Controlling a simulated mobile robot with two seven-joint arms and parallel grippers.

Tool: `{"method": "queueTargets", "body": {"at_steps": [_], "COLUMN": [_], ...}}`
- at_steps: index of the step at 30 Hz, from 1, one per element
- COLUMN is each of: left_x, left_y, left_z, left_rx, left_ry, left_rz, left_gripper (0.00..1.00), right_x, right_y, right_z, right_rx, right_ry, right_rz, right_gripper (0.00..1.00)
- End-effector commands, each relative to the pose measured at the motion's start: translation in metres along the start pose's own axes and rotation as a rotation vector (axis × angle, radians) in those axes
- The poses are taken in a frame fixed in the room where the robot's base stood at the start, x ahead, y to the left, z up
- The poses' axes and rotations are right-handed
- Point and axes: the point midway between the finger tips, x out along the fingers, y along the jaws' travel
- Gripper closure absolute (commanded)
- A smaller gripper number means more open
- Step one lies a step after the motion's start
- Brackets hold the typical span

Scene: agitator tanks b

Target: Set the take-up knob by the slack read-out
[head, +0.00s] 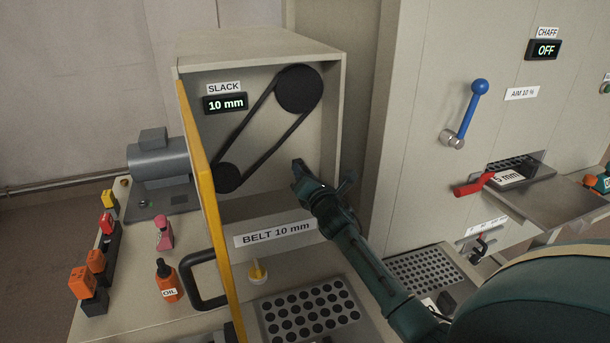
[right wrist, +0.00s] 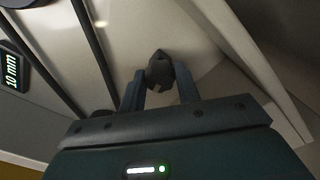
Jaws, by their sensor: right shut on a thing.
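The slack read-out (head: 226,104) shows 10 mm under a SLACK label, on the back wall of the open belt housing. It also shows at the left edge of the right wrist view (right wrist: 12,72). A label below the belt (head: 275,234) reads BELT 10 mm. A black belt runs around a large upper pulley (head: 299,89) and a smaller lower pulley (head: 228,178). My right gripper (right wrist: 160,88) is shut on the dark take-up knob (right wrist: 160,70). In the head view the gripper (head: 322,178) reaches into the housing and hides the knob. My left gripper is out of view.
The yellow-edged door (head: 205,190) stands open on the housing's left, with a black handle (head: 200,281). An oil bottle (head: 167,281) and a grey motor (head: 160,162) are left of it. A blue lever (head: 467,113) and CHAFF display (head: 544,49) are right.

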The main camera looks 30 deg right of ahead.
Motion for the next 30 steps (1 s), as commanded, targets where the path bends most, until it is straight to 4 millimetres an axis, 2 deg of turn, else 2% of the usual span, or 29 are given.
{"method": "queueTargets", "body": {"at_steps": [14,15,22,30], "left_x": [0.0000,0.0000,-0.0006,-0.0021], "left_y": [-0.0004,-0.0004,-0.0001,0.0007], "left_z": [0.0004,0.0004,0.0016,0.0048], "left_rx": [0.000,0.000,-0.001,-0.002], "left_ry": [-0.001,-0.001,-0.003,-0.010], "left_rz": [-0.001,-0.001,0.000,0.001], "left_gripper": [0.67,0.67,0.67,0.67], "right_x": [0.0000,0.0000,0.0000,-0.0015], "right_y": [-0.0002,-0.0002,-0.0002,-0.0004], "right_z": [-0.0002,-0.0002,-0.0002,-0.0003], "right_rx": [0.013,0.013,0.013,0.012], "right_ry": [0.000,0.000,0.000,0.000], "right_rz": [0.000,0.000,-0.001,-0.001], "right_gripper": [0.91,0.65,0.46,0.46]}}
